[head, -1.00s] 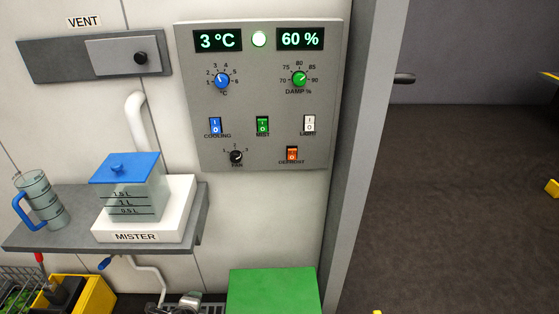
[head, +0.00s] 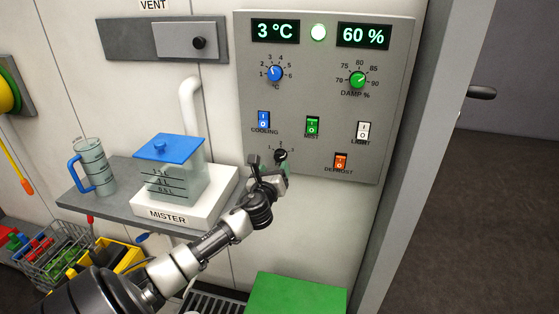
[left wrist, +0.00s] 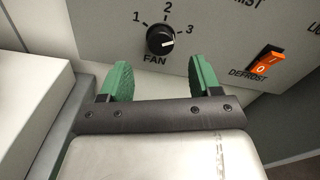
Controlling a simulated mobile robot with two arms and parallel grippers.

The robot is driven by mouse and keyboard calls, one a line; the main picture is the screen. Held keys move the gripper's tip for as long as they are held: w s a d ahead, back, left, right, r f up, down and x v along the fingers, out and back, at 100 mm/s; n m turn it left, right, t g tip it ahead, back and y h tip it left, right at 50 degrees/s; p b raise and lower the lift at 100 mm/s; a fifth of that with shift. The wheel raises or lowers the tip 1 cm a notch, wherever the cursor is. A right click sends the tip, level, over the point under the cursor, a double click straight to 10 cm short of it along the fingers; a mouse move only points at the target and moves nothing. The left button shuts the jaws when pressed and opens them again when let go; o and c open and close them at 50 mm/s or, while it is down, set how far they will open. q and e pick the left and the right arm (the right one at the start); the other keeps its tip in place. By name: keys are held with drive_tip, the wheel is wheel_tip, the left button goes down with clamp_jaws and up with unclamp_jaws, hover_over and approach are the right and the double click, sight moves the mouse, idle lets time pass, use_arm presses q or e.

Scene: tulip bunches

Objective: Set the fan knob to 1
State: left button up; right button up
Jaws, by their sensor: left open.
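The fan knob (left wrist: 160,40) is a small round black dial low on the grey control panel (left wrist: 225,30), with the numbers 1, 2 and 3 around it. Its white mark points to the right, toward the 3 side. In the head view the knob (head: 281,155) is partly hidden by my left gripper (head: 268,166). In the left wrist view, my left gripper (left wrist: 160,70) is open, with green finger pads either side of and just below the knob. Nothing is between the fingers, and they look clear of the knob. My right gripper is not in view.
The orange defrost switch (left wrist: 265,62) is right of the fan knob, and the green mist switch (head: 312,126) is above it. The mister (head: 190,200) stands on a shelf at left, near my left arm. A green box (head: 295,292) is below the panel.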

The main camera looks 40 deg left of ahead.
sight(279, 158)
use_arm(q)
drive_tip(key=x, duration=0.5)
drive_tip(key=shift+w+a, duration=0.15)
drive_tip(key=shift+w, duration=0.15)
drive_tip(key=c, duration=0.9)
